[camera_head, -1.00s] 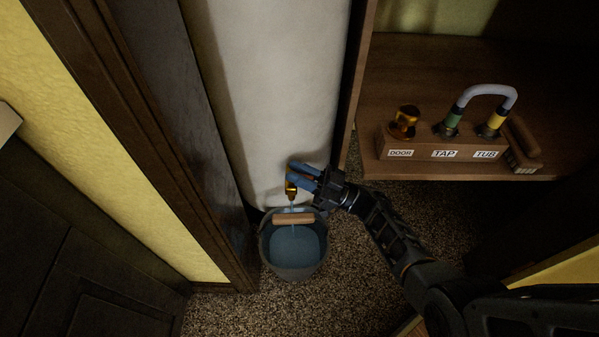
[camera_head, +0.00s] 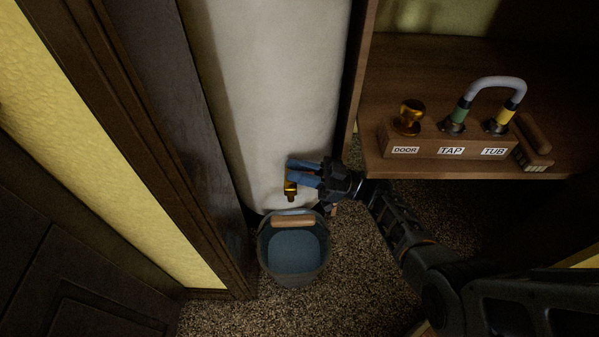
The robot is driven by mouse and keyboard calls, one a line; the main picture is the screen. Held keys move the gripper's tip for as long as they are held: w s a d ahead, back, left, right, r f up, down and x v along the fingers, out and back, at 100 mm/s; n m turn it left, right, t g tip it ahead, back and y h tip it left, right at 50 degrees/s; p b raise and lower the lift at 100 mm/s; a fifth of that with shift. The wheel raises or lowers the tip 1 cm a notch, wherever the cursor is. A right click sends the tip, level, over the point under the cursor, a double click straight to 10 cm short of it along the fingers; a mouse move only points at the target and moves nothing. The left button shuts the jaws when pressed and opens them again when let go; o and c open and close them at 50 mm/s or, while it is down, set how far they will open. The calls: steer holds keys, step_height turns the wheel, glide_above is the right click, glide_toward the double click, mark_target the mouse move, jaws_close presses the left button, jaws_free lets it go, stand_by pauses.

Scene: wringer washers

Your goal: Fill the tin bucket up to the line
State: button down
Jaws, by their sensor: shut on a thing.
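The tin bucket (camera_head: 293,281) stands upright on the carpet below the brass tap (camera_head: 290,190) of the white tank (camera_head: 268,95). Blue-grey water (camera_head: 293,252) lies in it, below the rim; I cannot make out a fill line. Its wooden handle grip (camera_head: 293,221) lies across the back of the opening. No stream shows between tap and bucket. My gripper (camera_head: 297,171) reaches in from the right, its blue fingers shut at the top of the tap. They hide the tap's handle, which they appear to hold.
A wooden shelf (camera_head: 400,75) at right bears a block labelled DOOR, TAP and TUB (camera_head: 449,151), with a grey hose (camera_head: 496,82) looping between the TAP and TUB fittings. A dark door frame (camera_head: 165,150) stands close on the left. Carpet (camera_head: 350,275) is open right of the bucket.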

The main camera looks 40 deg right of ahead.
steer(key=c, duration=1.1)
jaws_free()
steer(key=shift+b+v, duration=0.35)
steer(key=shift+v, duration=3.6)
